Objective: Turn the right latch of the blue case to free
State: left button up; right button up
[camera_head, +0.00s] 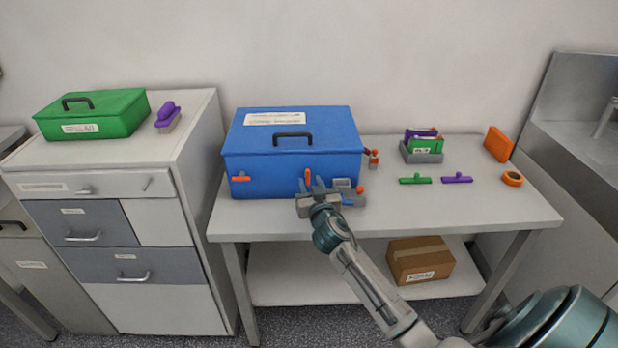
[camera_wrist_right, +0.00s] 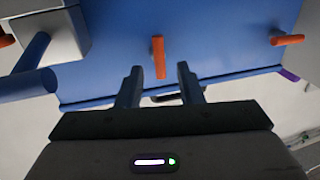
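The blue case (camera_head: 292,163) stands closed on the table, with a black handle on its lid. Its left orange latch (camera_head: 241,178) lies horizontal, and it also shows level in the right wrist view (camera_wrist_right: 288,40). Its right orange latch (camera_head: 308,175) stands upright on the front face. My right gripper (camera_head: 315,186) is in front of the case at this latch. In the right wrist view its fingers (camera_wrist_right: 159,82) are open, and the upright latch (camera_wrist_right: 158,57) shows centred in the gap just beyond the fingertips. No contact is visible. My left gripper is not in view.
A grey fixture (camera_head: 353,199) with blue and orange parts sits close to the right of my gripper.

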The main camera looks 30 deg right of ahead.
jog(key=shift+x, duration=1)
grip_shut()
